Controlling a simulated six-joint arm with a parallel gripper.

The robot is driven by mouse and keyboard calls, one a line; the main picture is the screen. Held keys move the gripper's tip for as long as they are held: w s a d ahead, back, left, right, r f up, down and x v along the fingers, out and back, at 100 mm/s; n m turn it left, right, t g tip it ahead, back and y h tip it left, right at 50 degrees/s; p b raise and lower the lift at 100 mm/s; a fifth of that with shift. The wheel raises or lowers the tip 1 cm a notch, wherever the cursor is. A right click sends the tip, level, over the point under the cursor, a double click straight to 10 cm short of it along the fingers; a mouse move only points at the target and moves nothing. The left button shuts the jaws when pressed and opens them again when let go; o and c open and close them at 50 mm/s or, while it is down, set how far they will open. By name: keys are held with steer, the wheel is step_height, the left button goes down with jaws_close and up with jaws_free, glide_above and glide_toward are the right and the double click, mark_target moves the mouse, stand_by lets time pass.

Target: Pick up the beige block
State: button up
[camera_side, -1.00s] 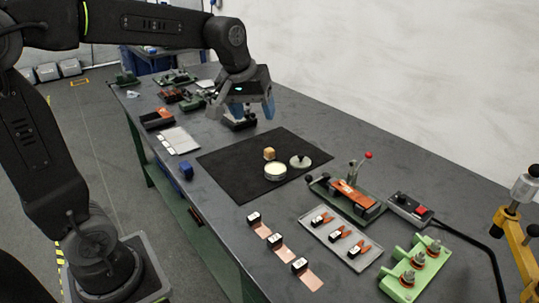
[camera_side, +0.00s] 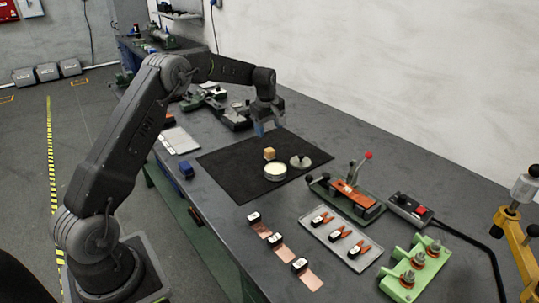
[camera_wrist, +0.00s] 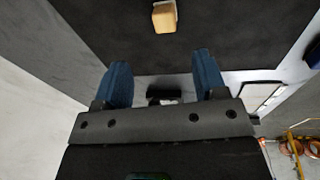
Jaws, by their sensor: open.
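The beige block (camera_side: 269,153) is a small cube on the black mat (camera_side: 225,165), just behind a round tin in the side view. In the wrist view the block (camera_wrist: 165,17) shows near the top edge, beyond the fingertips and apart from them. My gripper (camera_side: 269,130) hangs above the far part of the mat, a little behind the block. In the wrist view the two blue fingers of my gripper (camera_wrist: 162,78) are spread wide with nothing between them.
A round tin (camera_side: 276,172) and its lid (camera_side: 300,162) lie close to the block. A lever fixture (camera_side: 347,192) and a tray (camera_side: 340,238) stand right and in front. The mat's left part is clear.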

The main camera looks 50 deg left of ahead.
mark_target(269, 150)
steer(key=f, duration=0.5)
steer(key=shift+w+a, duration=0.25)
steer(key=shift+w, duration=0.1)
steer(key=shift+a+f, duration=0.15)
steer(key=shift+f, duration=1.2)
steer(key=shift+a+f, duration=0.1)
steer(key=shift+f, duration=1.25)
steer(key=c, duration=1)
